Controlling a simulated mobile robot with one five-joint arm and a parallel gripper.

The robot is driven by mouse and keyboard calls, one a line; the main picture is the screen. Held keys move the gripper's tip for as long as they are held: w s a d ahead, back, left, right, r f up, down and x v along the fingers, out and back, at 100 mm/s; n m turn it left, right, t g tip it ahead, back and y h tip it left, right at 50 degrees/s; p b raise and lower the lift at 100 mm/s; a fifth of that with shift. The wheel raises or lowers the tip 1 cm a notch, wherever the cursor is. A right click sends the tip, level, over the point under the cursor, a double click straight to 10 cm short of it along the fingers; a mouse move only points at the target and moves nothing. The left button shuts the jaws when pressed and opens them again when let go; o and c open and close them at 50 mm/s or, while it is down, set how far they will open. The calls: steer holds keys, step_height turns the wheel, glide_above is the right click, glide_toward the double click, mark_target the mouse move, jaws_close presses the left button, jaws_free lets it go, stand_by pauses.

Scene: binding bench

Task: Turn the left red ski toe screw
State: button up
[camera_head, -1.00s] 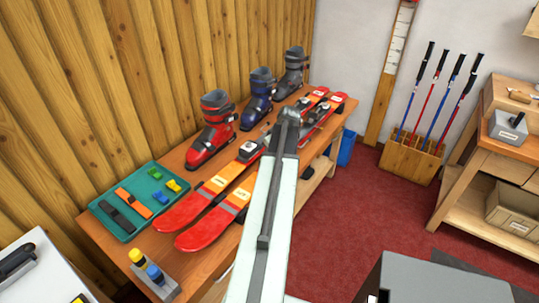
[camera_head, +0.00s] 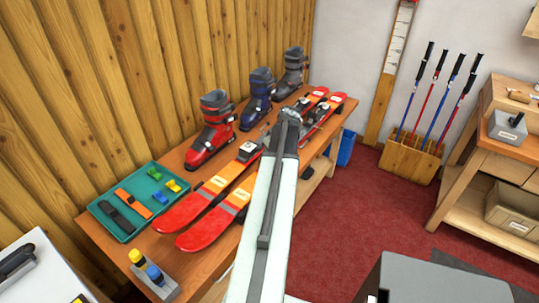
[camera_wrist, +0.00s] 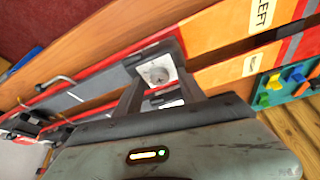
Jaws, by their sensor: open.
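Two red and orange skis lie side by side on the wooden bench. The ski labelled LEFT (camera_wrist: 225,28) is the one nearer the open room; its tip end (camera_head: 215,225) shows in the head view, where my arm hides its toe piece. In the wrist view, its toe screw (camera_wrist: 159,74) is a round grey slotted head on a white plate. My gripper (camera_wrist: 157,84) is open, with its dark fingers on either side of the screw; I cannot tell whether they touch it. The other ski's toe piece (camera_head: 249,149) shows beyond my arm.
A teal tray (camera_head: 128,234) with straps and small coloured pieces lies at the bench's left end, near yellow and blue bottles (camera_head: 146,266). A red boot (camera_head: 211,135), a blue boot and a grey boot stand along the wall.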

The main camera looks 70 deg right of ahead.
steer(key=p+v, duration=0.7)
steer(key=shift+r, duration=0.35)
steer(key=shift+s, duration=0.1)
